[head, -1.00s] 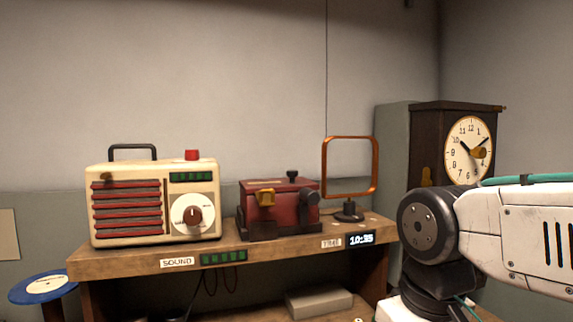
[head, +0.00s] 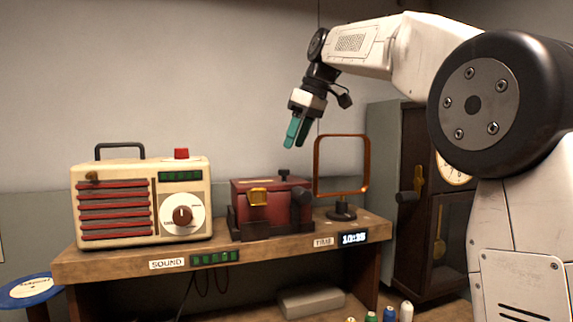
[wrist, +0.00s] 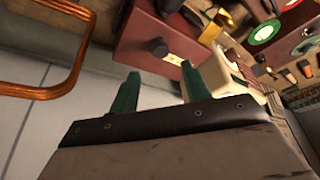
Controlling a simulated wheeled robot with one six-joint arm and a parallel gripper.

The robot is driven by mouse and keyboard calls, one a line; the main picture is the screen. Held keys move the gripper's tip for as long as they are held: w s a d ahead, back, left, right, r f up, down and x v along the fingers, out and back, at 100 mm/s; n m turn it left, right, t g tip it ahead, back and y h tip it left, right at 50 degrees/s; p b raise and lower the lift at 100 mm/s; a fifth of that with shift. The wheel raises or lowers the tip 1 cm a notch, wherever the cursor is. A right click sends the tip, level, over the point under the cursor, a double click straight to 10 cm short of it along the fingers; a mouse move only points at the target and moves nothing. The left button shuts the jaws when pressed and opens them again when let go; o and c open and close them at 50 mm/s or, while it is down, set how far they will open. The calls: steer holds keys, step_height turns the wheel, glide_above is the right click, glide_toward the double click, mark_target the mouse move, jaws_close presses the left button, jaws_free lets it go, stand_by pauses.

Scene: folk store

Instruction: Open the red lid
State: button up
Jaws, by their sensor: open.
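The red box (head: 267,208) stands on the wooden bench, and its red lid (head: 255,184) looks shut. A yellow latch (head: 258,197) is on its front, a dark knob (head: 284,174) on top and a dark round part (head: 301,197) at its right end. My gripper (head: 293,140) is open and empty, pointing down above the lid and apart from it. In the wrist view, the green fingers of my gripper (wrist: 160,76) are spread below the red lid (wrist: 175,40) and its dark knob (wrist: 158,47).
A cream radio (head: 117,170) with a red button stands left of the box. An orange frame on a stand (head: 318,165) is close on the right. A tall dark clock (head: 415,255) is further right. A blue disc (head: 25,291) is at lower left.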

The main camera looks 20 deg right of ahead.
steer(key=x, duration=0.7)
jaws_close()
